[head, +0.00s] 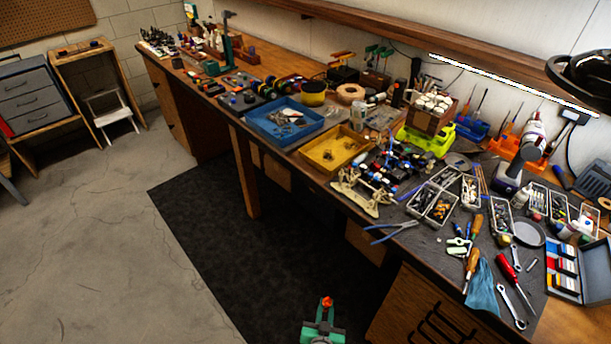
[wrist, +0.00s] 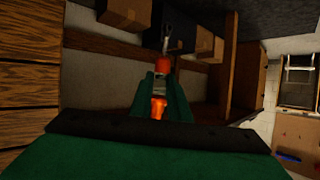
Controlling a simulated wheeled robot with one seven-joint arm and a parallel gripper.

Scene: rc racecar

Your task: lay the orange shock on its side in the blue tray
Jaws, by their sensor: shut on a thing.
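My gripper (head: 322,326) is at the bottom of the head view, over the dark floor mat and in front of the bench. It is shut on the orange shock (head: 327,303), whose orange end sticks up past the green fingers. In the wrist view the orange shock (wrist: 162,64) is held between the green fingers of my gripper (wrist: 162,85), with orange showing on both sides of a greyish middle and a thin rod at its far end. The blue tray (head: 262,133) lies on the bench, up and left of my gripper, with small metallic and light parts inside.
A yellow tray (head: 309,157) sits to the right of the blue tray. Blue-handled pliers (head: 390,232) overhang the bench's front edge. The floor mat (head: 215,215) is clear.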

